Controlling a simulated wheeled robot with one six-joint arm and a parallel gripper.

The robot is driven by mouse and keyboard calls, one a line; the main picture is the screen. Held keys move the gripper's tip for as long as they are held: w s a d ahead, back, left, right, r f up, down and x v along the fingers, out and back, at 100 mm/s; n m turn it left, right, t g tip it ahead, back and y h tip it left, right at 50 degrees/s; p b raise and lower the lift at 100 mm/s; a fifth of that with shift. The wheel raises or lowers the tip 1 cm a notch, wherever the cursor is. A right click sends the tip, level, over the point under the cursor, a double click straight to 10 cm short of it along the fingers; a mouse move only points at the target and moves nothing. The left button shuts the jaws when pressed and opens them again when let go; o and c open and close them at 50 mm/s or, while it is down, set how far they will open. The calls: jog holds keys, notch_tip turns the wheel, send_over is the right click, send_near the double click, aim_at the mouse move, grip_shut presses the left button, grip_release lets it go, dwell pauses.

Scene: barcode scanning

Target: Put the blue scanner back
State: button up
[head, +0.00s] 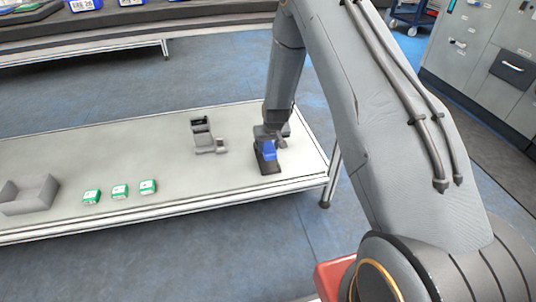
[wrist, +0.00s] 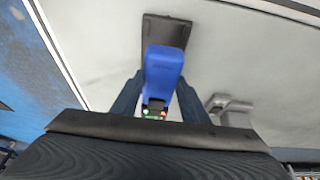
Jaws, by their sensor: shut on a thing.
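The blue scanner (head: 268,150) is at the right end of the table. In the wrist view the blue scanner (wrist: 163,72) lies between the two fingers of my gripper (wrist: 158,98), which is shut on it. Small red and green lights show at its near end. A dark stand (head: 269,167) is at the scanner, on the tabletop; its dark plate (wrist: 160,27) shows beyond the scanner in the wrist view. I cannot tell whether the scanner rests in the stand. In the head view my gripper (head: 270,135) points down and partly hides the scanner's upper part.
A grey stand (head: 202,134) is left of my gripper on the white table (head: 100,150). Three green-and-white boxes (head: 120,191) line the front edge. A grey holder (head: 30,195) is at the far left. The table's right edge is close to my gripper.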

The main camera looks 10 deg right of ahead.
jog(key=shift+f+b, duration=0.4)
jog(key=shift+f, duration=1.15)
jog(key=shift+f, duration=0.65)
jog(key=o, duration=1.2)
